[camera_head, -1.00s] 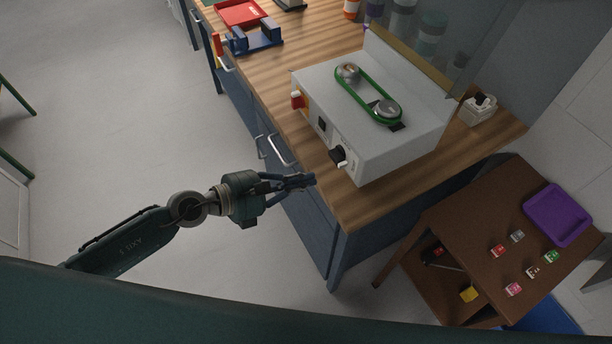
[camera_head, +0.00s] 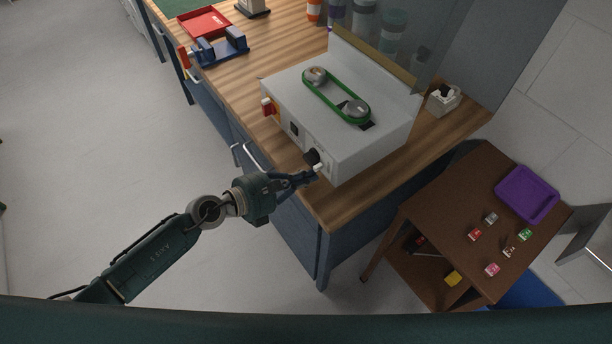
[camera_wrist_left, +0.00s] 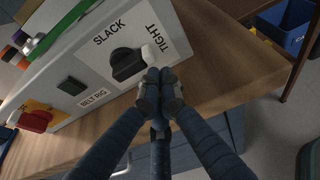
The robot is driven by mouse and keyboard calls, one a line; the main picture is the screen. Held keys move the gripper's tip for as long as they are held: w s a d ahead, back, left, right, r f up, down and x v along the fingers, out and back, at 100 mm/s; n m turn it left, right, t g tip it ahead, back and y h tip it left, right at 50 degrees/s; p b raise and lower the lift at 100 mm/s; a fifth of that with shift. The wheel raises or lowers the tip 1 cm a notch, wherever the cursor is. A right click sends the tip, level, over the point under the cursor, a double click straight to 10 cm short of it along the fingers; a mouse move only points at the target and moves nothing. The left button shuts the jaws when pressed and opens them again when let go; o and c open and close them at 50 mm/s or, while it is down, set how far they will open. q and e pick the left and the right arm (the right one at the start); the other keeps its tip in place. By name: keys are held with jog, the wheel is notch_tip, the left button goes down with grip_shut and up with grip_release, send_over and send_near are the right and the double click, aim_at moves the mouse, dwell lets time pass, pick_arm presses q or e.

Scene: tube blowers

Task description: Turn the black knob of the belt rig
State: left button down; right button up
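The belt rig (camera_head: 290,92) is a light grey box on the wooden bench, with a green belt (camera_head: 335,97) around two pulleys on top. Its black knob (camera_head: 311,156) is on the front panel and also shows in the left wrist view (camera_wrist_left: 127,65), between the SLACK and TIGHT labels. A white rounded piece (camera_wrist_left: 152,54) sits right of the knob. My left gripper (camera_head: 317,174) is just below and beside the knob in the head view. In the left wrist view its dark fingertips (camera_wrist_left: 160,84) are drawn together just below the white piece; contact is unclear. My right gripper is out of view.
A red switch (camera_head: 267,107) sits at the panel's other end. A blue clamp-like fixture (camera_head: 222,50) and red tray (camera_head: 205,22) lie farther along the bench. A brown side table (camera_head: 440,215) with a purple tray (camera_head: 527,194) stands at right. The floor at left is clear.

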pick_arm(q)
jog(key=shift+s+d+r+n+g+h, duration=0.1)
jog(key=shift+r+n+g+h, duration=0.35)
jog(key=shift+n, duration=0.55)
jog(key=shift+r+n+b, duration=0.15)
jog(key=shift+n+b, duration=0.15)
jog(key=shift+s+r+n+g+h+b, duration=0.1)
jog(key=shift+r+n+g+h+b, duration=0.3)
jog(key=shift+n, duration=0.35)
jog(key=shift+r+n+g+h+b, duration=0.25)
jog(key=shift+r+n+h, duration=0.1)
jog(key=shift+n, duration=0.4)
jog(key=n+b, duration=0.1)
jog(key=r+n+h, duration=0.1)
jog(key=n+b, duration=0.1)
jog(key=n, duration=0.1)
jog(key=shift+w+r+g+h+b, duration=0.2)
jog(key=shift+r+g+h+b, duration=0.1)
jog(key=shift+g+h, duration=0.1)
jog(key=shift+w+a+r+n+h+b, duration=0.15)
jog(key=shift+r+n+h+b, duration=0.15)
jog(key=shift+n, duration=0.45)
jog(key=shift+w+a+r+n+h+b, duration=0.1)
jog(key=shift+n+h+b, duration=0.25)
jog(key=shift+n, duration=0.35)
jog(key=shift+w+a+r+n+h+b, duration=0.15)
jog(key=shift+n+b, duration=0.25)
jog(key=shift+n, duration=0.65)
jog(key=shift+a, duration=0.1)
